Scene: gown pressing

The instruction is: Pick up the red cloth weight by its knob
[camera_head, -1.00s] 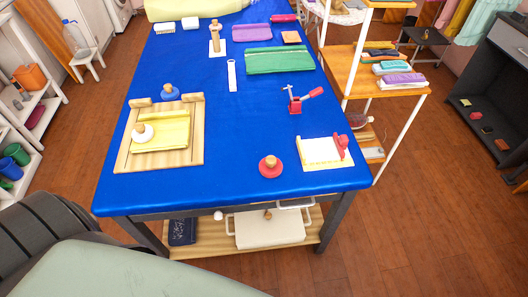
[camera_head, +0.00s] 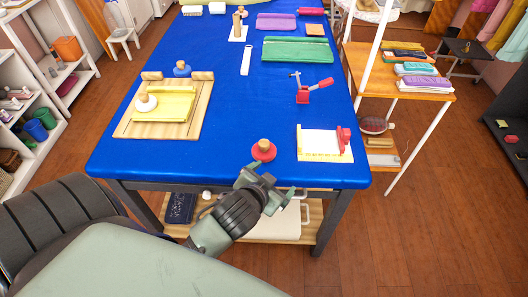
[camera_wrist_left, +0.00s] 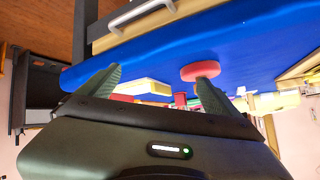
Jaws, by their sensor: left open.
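The red cloth weight (camera_head: 263,151) is a round red disc with a wooden knob on top, standing upright near the front edge of the blue table (camera_head: 240,110). My left gripper (camera_head: 275,183) is just in front of that edge, apart from the weight, with its fingers spread and empty. In the left wrist view the red weight (camera_wrist_left: 201,70) shows beyond the fingers, close to the right-hand one. Its knob is hard to make out there. My right gripper is not in view.
A wooden board with folded yellow cloth and a white-based knobbed weight (camera_head: 146,103) lies to the left. A white board with a red part (camera_head: 322,144) is right of the weight, and a red-handled clamp (camera_head: 308,91) is behind. Bare table surrounds the weight.

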